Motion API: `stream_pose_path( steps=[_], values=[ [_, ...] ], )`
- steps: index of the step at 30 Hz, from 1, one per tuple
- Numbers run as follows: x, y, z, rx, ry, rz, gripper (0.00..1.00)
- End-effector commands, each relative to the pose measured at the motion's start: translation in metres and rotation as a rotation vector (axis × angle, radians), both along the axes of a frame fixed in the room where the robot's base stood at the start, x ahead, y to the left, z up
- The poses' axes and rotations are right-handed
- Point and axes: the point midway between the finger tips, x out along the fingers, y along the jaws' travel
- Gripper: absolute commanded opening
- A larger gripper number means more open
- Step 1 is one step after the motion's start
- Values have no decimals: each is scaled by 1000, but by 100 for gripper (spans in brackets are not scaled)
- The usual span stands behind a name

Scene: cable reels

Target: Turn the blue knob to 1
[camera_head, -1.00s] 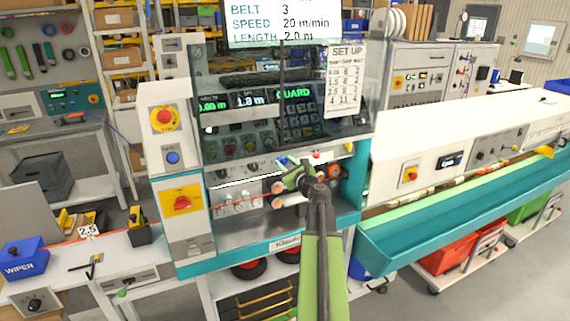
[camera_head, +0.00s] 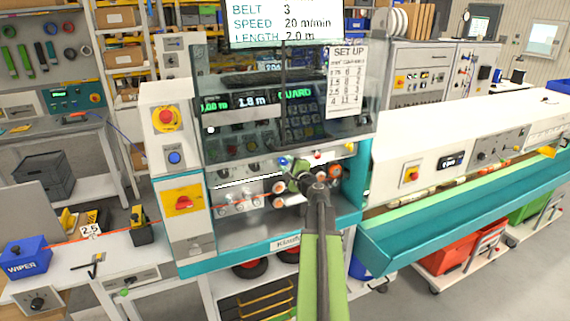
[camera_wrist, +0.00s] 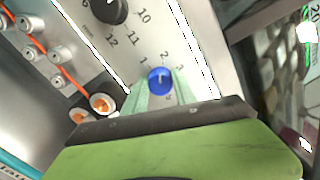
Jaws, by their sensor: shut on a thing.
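The blue knob (camera_wrist: 161,80) sits on a pale panel in the wrist view, with a printed scale of small numbers such as 1, 2 and 3 around its upper side. A light mark on its face seems to point up, roughly toward 2; its exact setting is hard to read. My gripper (camera_wrist: 160,93) has its pale green fingers on both sides of the knob, shut on it. In the head view my gripper (camera_head: 299,178) is at the machine's front panel, and a small part of the blue knob (camera_head: 283,161) shows beside it.
A larger black knob (camera_wrist: 109,8) with numbers including 10, 11 and 12 is close by. Rollers with an orange cable (camera_wrist: 35,40) lie to its left. A clear guard (camera_head: 265,115) stands above the panel. A SET UP sheet (camera_head: 346,80) hangs at the upper right.

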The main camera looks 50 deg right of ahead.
Motion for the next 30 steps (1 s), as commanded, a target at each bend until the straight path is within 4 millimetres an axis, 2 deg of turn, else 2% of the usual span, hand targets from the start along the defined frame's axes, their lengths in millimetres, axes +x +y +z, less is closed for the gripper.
stream_pose_path(
  steps=[18,30],
  values=[
    [1,-1,0,-498,198,-4,0],
    [1,-1,-1,-661,265,-4,0]
  ],
)
